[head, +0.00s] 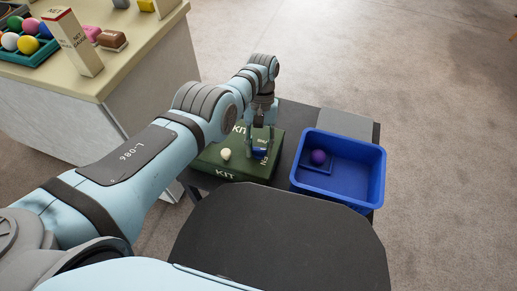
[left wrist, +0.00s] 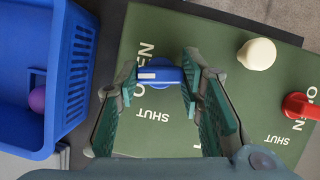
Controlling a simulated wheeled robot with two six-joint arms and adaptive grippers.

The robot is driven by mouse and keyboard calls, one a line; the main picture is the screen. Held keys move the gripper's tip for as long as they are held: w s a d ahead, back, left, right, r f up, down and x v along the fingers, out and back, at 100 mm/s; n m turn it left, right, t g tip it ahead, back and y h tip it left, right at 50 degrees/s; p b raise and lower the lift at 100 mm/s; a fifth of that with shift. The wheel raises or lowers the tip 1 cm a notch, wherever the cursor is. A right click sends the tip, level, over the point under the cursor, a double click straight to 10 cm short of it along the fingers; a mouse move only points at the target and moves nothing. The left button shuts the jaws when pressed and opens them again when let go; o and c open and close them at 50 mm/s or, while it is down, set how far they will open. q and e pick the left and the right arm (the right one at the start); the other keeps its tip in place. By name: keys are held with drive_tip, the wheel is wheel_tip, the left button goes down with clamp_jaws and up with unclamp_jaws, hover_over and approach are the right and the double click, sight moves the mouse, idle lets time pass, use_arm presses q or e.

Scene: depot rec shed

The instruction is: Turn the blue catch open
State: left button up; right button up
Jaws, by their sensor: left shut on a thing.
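The blue catch (left wrist: 165,76) sits on top of the green kit box (left wrist: 230,60). It also shows in the head view (head: 260,152), partly hidden by my left gripper (head: 262,134). In the left wrist view the fingers of my left gripper (left wrist: 163,84) are closed on the catch from both sides. The catch's bar lies crosswise there, its white mark at the left end. It covers part of the word OPEN; the word SHUT shows below it. My right gripper is not in view.
A cream knob (left wrist: 257,54) and a red catch (left wrist: 298,105) are also on the box lid. A blue bin (head: 345,172) holding a purple ball (head: 318,157) stands right of the box. A counter (head: 110,85) with balls stands at the back left.

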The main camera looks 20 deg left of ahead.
use_arm(q)
drive_tip(key=shift+m+y+b, duration=0.6)
drive_tip(key=shift+m, duration=0.7)
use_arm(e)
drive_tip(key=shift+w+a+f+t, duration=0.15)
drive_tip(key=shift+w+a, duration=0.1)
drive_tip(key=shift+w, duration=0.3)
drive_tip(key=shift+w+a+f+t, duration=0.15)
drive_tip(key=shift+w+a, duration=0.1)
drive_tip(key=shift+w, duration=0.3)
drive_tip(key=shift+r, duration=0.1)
use_arm(q)
drive_tip(key=o, duration=1.2)
drive_tip(key=shift+c, duration=0.2)
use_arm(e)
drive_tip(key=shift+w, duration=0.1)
